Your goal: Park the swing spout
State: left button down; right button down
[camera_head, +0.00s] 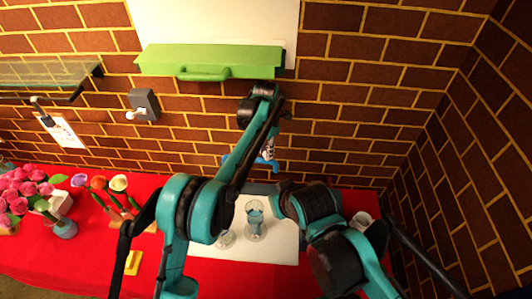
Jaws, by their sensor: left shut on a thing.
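My left arm reaches up over the table toward the brick wall.
Glass vessels (255,217) stand on a white mat (287,240) below my left arm. A green handled box (210,57) and a grey lever switch (144,104) are on the wall. Pink flowers (22,190) crowd the red table's (45,262) left end.

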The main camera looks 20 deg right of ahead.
pick_arm(q)
jog(key=shift+w+d, duration=0.1)
jog(key=shift+w, duration=0.05)
dwell(0.3)
jog(key=c, duration=1.3)
grip_release()
jog(key=shift+c, duration=0.2)
